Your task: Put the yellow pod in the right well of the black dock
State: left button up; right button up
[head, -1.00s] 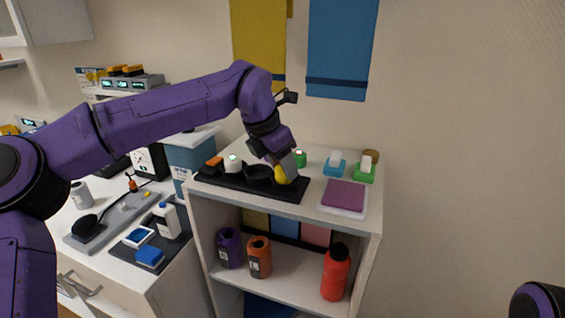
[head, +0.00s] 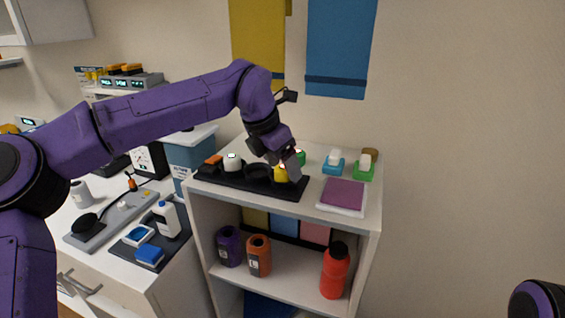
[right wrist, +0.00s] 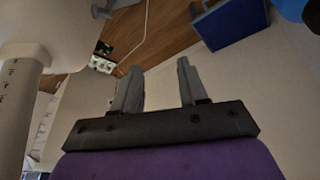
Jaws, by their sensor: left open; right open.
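The black dock (head: 225,181) lies on top of the white shelf unit. The yellow pod (head: 280,174) stands at the dock's right well and looks upright; its base is too small to see exactly how it sits. A white pod (head: 232,163) stands farther left in the dock, and a round well (head: 258,172) between the two is empty. My left gripper (head: 287,168) is open, with its fingers right at the yellow pod and partly hiding it. My right gripper (right wrist: 157,85) is open and empty in the right wrist view, away from the dock.
An orange block (head: 213,161) is at the dock's left end. A green-rimmed item (head: 300,157) is just behind my left gripper. A purple pad (head: 344,194) and soap-like blocks on blue (head: 334,168) and green (head: 363,173) trays stand to the right.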

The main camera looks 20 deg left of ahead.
dwell(0.4)
pick_arm(q)
jog(key=v, duration=1)
jog(key=shift+r+b, duration=0.3)
